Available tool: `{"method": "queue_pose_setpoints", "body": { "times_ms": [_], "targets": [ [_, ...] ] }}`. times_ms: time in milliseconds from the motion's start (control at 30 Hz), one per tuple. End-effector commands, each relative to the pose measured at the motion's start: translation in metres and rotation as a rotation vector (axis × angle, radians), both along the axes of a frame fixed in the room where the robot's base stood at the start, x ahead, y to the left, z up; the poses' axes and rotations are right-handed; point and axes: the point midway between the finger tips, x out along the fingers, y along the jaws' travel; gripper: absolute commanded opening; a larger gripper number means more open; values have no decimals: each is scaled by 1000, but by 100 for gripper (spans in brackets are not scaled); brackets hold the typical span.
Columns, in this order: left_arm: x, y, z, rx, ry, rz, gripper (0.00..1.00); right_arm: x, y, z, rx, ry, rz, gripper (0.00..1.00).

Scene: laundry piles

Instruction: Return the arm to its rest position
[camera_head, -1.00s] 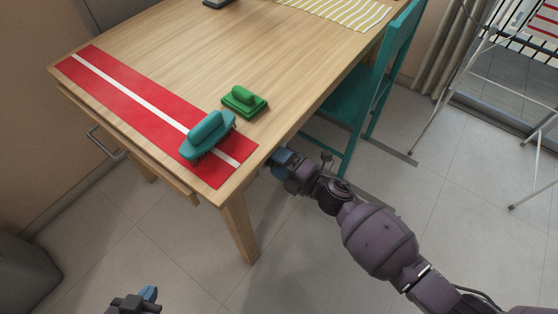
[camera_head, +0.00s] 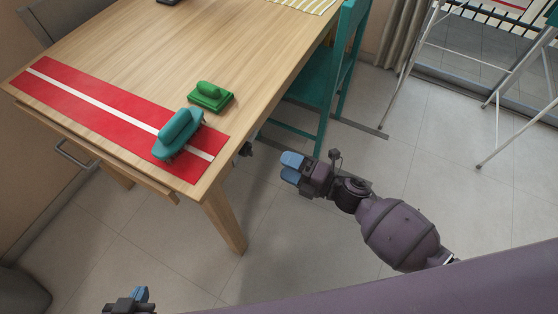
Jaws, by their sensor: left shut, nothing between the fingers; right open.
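My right gripper (camera_head: 290,167) is open and empty, with blue fingertips, in the gap to the right of the table's near right corner. Its arm comes in from the right. My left gripper (camera_head: 138,295) shows only in part at the bottom left edge, low over the floor; it is shut with nothing in it. Both grippers are apart from the table (camera_head: 225,60).
A red cloth with a white stripe (camera_head: 90,109) lies along the table's front edge. A teal brush-like object (camera_head: 178,133) sits on it, with a green one (camera_head: 210,96) beside it. A teal chair (camera_head: 330,85) and white drying rack (camera_head: 497,120) stand right. Floor between is clear.

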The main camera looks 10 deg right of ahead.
Motion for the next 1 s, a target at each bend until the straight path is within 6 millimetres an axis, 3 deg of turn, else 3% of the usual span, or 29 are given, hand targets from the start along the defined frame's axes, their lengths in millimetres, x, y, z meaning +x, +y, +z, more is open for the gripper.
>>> {"method": "queue_pose_setpoints", "body": {
  "times_ms": [667, 833, 1000],
  "targets": [
    [4, -1, 2, -1, -8, 0, 0, -1, -2, -1, 7, 15, -4, 68],
    [6, -1, 3, -2, -15, -1, 0, 14, -12, 1, 81, 135, -119, 68],
    [6, -1, 2, -2, -19, 0, 0, 37, -29, 26, 259, 290, -292, 68]
  ]
}}
